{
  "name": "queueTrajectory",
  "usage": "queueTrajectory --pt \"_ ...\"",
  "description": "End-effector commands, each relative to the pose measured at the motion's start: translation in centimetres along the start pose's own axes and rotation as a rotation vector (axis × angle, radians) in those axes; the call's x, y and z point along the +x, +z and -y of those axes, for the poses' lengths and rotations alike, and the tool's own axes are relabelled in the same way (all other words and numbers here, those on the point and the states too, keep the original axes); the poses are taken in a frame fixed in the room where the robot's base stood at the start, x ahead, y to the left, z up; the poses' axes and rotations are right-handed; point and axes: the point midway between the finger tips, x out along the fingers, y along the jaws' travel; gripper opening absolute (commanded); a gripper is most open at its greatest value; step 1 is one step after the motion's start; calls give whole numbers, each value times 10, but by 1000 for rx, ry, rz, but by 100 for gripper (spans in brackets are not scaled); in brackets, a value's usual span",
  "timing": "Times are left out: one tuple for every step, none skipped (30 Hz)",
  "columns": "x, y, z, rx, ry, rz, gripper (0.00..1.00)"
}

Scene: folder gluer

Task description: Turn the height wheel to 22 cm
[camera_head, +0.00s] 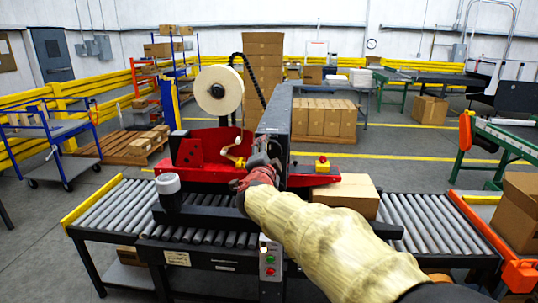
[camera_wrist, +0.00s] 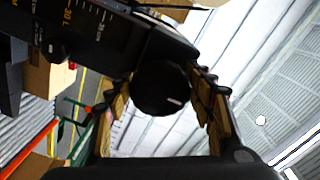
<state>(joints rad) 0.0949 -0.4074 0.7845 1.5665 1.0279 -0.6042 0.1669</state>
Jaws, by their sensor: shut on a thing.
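The height wheel (camera_wrist: 160,90) is a round black knob with a short white mark, in the middle of the wrist view. My gripper (camera_wrist: 163,98) has a finger on either side of it and is shut on it. In the head view my gripper (camera_head: 262,160) is at the dark upright column (camera_head: 273,120) of the red machine (camera_head: 205,150), and the wheel is hidden there. I cannot tell which height is set.
A tape roll (camera_head: 218,90) stands above the machine. A cardboard box (camera_head: 345,193) lies on the roller conveyor (camera_head: 420,215) to the right, behind my arm. A small control panel with red and green buttons (camera_head: 270,265) is on the front. Pallets and stacked boxes (camera_head: 323,118) stand behind.

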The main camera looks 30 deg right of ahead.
Motion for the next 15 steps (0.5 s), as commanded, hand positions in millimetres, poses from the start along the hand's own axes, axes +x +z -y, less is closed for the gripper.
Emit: queueTrajectory --pt "0 0 -1 4 2 0 27" --pt "0 0 -1 6 2 0 27" --pt "0 0 -1 8 2 0 27" --pt "0 0 -1 9 2 0 27" --pt "0 0 -1 10 2 0 27" --pt "0 0 -1 10 2 0 27" --pt "0 0 -1 10 2 0 27" --pt "0 0 -1 10 2 0 27" --pt "0 0 -1 10 2 0 27" --pt "0 0 -1 10 2 0 27" --pt "0 0 -1 10 2 0 27" --pt "0 0 -1 10 2 0 27" --pt "0 0 -1 9 2 0 27" --pt "0 0 -1 9 2 0 53" --pt "0 0 -1 9 2 0 55"
